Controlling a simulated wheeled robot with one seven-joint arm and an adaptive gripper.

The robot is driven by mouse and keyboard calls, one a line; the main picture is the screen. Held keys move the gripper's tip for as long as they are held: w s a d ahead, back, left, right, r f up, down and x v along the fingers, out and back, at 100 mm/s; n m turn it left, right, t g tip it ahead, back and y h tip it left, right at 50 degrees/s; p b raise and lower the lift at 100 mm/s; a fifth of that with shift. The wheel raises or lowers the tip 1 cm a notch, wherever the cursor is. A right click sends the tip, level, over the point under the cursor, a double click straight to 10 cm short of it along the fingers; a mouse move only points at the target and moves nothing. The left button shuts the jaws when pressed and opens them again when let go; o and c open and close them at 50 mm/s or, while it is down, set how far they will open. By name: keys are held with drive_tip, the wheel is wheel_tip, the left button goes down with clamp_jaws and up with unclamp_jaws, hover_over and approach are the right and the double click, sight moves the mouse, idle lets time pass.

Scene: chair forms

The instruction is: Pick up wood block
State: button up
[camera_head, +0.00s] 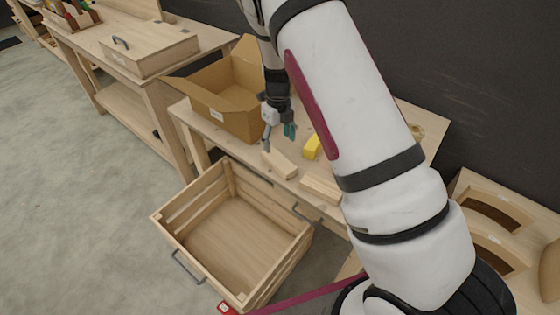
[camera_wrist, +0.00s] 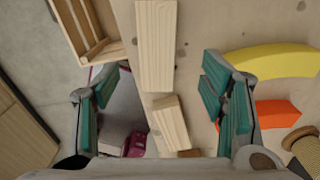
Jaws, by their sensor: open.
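Two pale wood blocks lie on the table. In the head view one wood block (camera_head: 279,163) lies near the table's front edge, just below my gripper (camera_head: 279,132). The other wood block (camera_head: 320,188) lies further right, partly hidden by my arm. In the wrist view a long wood block (camera_wrist: 156,45) lies at the top centre, and a shorter-looking one (camera_wrist: 170,122) lies below it, between the teal fingers of my gripper (camera_wrist: 160,85). My gripper is open, with nothing held. It points down above the table, apart from the blocks.
A yellow arched block (camera_head: 312,147) lies beside the wood blocks; an orange block (camera_wrist: 270,113) shows in the wrist view. An open cardboard box (camera_head: 222,108) stands left on the table (camera_head: 188,119). A slatted wooden crate (camera_head: 165,222) stands in front. My arm hides the table's right part.

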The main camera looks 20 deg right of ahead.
sight(278, 160)
wheel_tip(278, 160, down, 4)
drive_tip(key=shift+s, duration=0.1)
drive_tip(key=shift+s+a+f+p, duration=0.15)
drive_tip(key=shift+f+p, duration=0.3)
drive_tip(key=shift+f, duration=0.85)
drive_tip(key=shift+s+d+f+p, duration=0.15)
drive_tip(key=shift+f+p, duration=0.3)
drive_tip(key=shift+f, duration=0.85)
drive_tip(key=shift+a, duration=0.1)
drive_tip(key=shift+c, duration=0.2)
drive_tip(key=c, duration=1.3)
